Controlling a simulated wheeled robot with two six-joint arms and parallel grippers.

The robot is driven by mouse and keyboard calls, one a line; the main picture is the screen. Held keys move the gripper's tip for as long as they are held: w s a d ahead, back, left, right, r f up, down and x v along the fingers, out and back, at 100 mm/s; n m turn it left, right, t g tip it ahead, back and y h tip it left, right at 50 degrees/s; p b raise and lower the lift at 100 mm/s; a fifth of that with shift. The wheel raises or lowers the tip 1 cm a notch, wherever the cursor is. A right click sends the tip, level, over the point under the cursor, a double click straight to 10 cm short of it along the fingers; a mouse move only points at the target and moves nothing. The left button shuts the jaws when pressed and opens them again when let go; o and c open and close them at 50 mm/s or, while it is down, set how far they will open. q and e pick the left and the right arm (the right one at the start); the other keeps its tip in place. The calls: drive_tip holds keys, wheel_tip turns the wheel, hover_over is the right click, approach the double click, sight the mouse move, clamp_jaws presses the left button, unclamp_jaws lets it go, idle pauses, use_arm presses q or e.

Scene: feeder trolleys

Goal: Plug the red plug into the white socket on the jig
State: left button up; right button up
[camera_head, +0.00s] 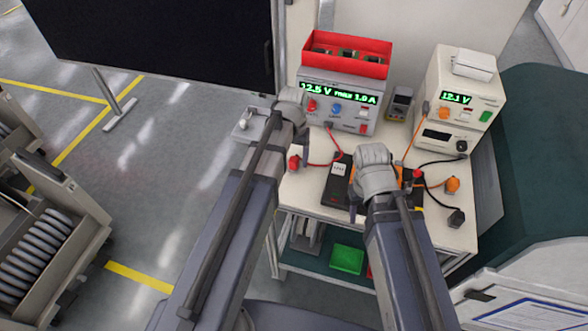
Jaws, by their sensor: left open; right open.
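The red plug (294,162) is at the left edge of the white trolley top, on a red cable from the power supply. My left gripper (299,143) is open, close above and beside it; I cannot tell whether they touch. The dark jig (333,190) lies on the trolley top with the white socket (339,169) on its left part. My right gripper (378,197) is open over the jig's right part. The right arm hides much of that side of the jig.
A power supply (340,97) carries a red bin (347,55) at the back. A second instrument (455,100) stands right, with a meter (400,103) between them. An orange plug (452,184) and a black plug (456,218) lie at right. Cables cross the top.

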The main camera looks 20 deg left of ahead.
use_arm(q)
drive_tip(key=shift+f+b, duration=0.35)
drive_tip(key=shift+f, duration=0.45)
drive_tip(key=shift+r, duration=0.1)
drive_tip(key=shift+c, duration=0.2)
clamp_jaws()
